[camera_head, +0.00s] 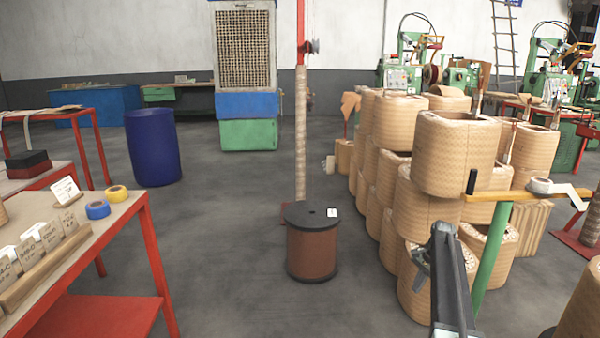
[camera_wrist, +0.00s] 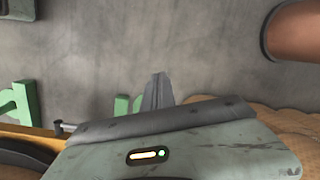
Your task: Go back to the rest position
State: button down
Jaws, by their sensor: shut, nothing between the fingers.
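My gripper (camera_wrist: 158,84) shows in the wrist view with its two grey fingers together, and nothing is between them. It is over the grey concrete floor. In the head view my arm rises from the bottom edge right of centre, in front of the stacked tan coils (camera_head: 455,150). The gripper's tips are hard to make out there against the coils.
A brown wire spool (camera_head: 312,250) stands on the floor, left of my arm. A green post with a yellow bar (camera_head: 520,193) is close on the right. A red-legged table (camera_head: 120,215) is at left, with a blue drum (camera_head: 152,148) behind. The floor between is clear.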

jog(key=s+a+n, duration=0.2)
jog(key=s+a, duration=0.2)
jog(key=a, duration=0.6)
jog(key=s+a+n, duration=0.2)
jog(key=s+a, duration=0.1)
jog(key=a, duration=0.6)
jog(key=s+a+n, duration=0.2)
jog(key=s+a, duration=0.2)
jog(key=a, duration=0.6)
jog(key=s+a+n+h, duration=0.1)
jog(key=s+a+n, duration=0.1)
jog(key=s+n, duration=0.35)
jog(key=s+a+n+h, duration=0.1)
jog(key=s+a+n, duration=0.15)
jog(key=s, duration=0.55)
notch_tip(320, 180, up, 34)
jog(key=p, duration=3.5)
jog(key=shift+a+r+g, duration=0.25)
jog(key=shift+a+g, duration=0.05)
jog(key=shift+g, duration=0.1)
